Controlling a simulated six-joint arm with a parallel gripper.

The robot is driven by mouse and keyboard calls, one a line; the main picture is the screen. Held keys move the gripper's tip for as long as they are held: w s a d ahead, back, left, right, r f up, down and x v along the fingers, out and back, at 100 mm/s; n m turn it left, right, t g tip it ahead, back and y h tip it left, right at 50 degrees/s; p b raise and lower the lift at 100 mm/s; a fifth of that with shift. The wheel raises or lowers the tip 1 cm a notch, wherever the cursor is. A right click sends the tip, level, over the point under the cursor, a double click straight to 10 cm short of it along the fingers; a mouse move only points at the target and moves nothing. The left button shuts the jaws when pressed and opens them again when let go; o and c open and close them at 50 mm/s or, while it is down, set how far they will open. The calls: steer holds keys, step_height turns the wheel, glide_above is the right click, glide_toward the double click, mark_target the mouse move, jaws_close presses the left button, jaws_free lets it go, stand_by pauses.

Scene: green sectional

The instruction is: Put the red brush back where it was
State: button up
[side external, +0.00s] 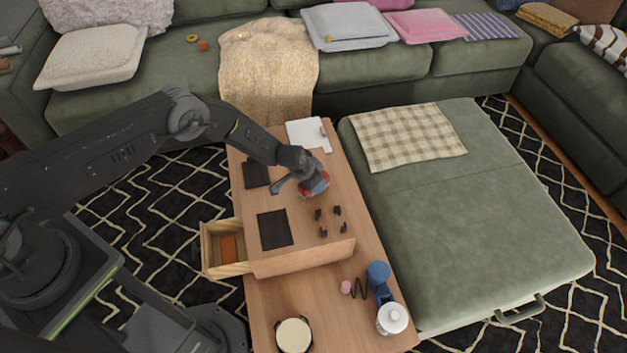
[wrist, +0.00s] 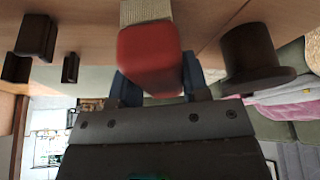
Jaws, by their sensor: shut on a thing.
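The red brush (wrist: 150,55) is in my gripper (wrist: 155,80), between its two blue fingers in the wrist view. A pale bristle-like strip lies beyond its red body. In the side view, my gripper (side external: 315,186) is over the wooden table's middle, and bits of red brush (side external: 326,174) show around the blue fingers. The brush is mostly hidden there. I cannot tell whether it touches the table. Several small dark posts (side external: 331,221) stand on the tabletop just in front of my gripper; some dark posts (wrist: 35,37) also show at the left of the wrist view.
An open drawer (side external: 209,250) with an orange-brown block (side external: 229,247) juts out left. Dark flat pads (side external: 275,229) lie on the table. A blue lamp-like object (side external: 378,273), white jar (side external: 392,318) and round cream container (side external: 294,335) stand in front. A green ottoman (side external: 480,220) borders the right.

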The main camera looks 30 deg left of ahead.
steer(key=o, duration=0.9)
steer(key=shift+v, duration=1.25)
steer(key=shift+s+r, duration=0.1)
steer(key=shift+r, duration=3.75)
